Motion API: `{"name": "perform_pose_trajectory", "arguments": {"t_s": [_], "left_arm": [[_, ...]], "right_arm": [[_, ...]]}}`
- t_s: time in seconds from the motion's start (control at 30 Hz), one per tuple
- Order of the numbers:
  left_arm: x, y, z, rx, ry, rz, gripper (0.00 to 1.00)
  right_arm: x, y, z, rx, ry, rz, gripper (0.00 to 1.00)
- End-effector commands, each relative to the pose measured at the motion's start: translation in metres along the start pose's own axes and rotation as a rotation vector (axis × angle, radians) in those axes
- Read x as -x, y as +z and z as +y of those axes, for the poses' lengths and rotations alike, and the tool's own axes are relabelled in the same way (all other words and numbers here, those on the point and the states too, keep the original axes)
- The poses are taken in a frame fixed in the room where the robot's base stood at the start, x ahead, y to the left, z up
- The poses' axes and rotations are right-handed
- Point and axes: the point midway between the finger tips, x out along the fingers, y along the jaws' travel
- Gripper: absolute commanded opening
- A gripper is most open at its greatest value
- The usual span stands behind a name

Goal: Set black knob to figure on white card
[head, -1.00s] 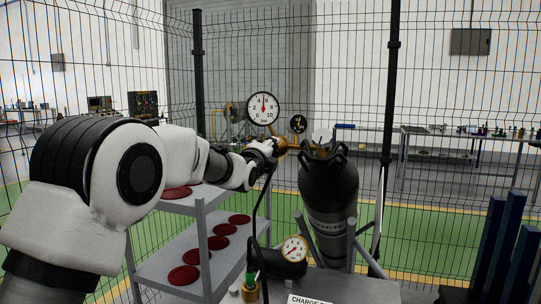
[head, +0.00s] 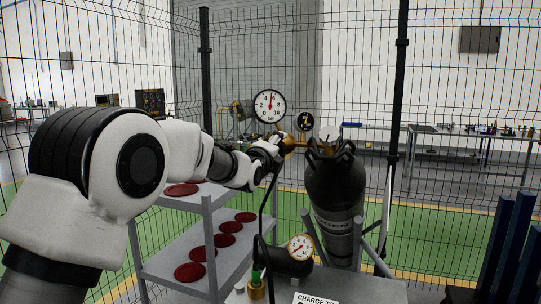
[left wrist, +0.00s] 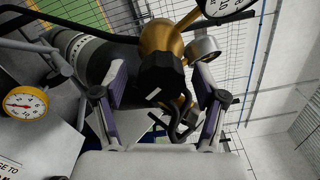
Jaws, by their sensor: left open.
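The black knob (left wrist: 162,78) with a white mark sits on the front of a brass regulator (left wrist: 158,38) in the left wrist view. My left gripper (left wrist: 160,88) is open, with one finger on each side of the knob; I cannot tell whether they touch it. In the head view my left gripper (head: 271,147) is at the regulator and hides the knob. A large white dial (head: 269,105) stands above, its needle pointing nearly straight up. The white card (head: 315,299) is cut off at the bottom edge, reading "CHARGE TO"; its figure is not readable. My right gripper is out of view.
A dark gas bottle (head: 335,190) stands right of the regulator, with a smaller gauge (head: 304,122) above. A lower gauge (head: 301,247) sits near the bench front. A grey shelf (head: 170,250) with red discs is left. A black hose hangs below my gripper. Mesh fence stands behind.

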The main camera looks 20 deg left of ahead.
Motion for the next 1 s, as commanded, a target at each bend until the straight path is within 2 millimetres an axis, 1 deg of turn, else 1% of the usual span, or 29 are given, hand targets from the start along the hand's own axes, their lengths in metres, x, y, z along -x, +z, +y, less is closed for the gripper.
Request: {"name": "perform_pose_trajectory", "arguments": {"t_s": [0.07,0.3,0.43,0.5,0.6,0.93,1.0], "left_arm": [[0.015,0.000,-0.001,0.001,0.001,0.000,0.72],[0.077,0.000,0.000,0.000,0.002,0.001,0.72],[0.100,0.000,0.000,0.000,0.002,0.001,0.72],[0.106,-0.001,0.001,-0.001,0.002,0.001,0.72],[0.110,-0.001,0.001,-0.001,0.002,0.001,0.72],[0.109,-0.001,0.001,0.000,0.003,0.001,0.72],[0.107,-0.003,0.008,0.000,0.013,0.004,0.72]], "right_arm": [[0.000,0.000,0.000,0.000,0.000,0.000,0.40],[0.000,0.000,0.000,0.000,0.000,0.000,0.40],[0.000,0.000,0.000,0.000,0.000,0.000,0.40],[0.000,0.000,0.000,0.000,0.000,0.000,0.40],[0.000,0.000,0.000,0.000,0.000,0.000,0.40],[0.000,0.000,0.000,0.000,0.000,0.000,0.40],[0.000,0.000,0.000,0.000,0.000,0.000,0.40]]}}
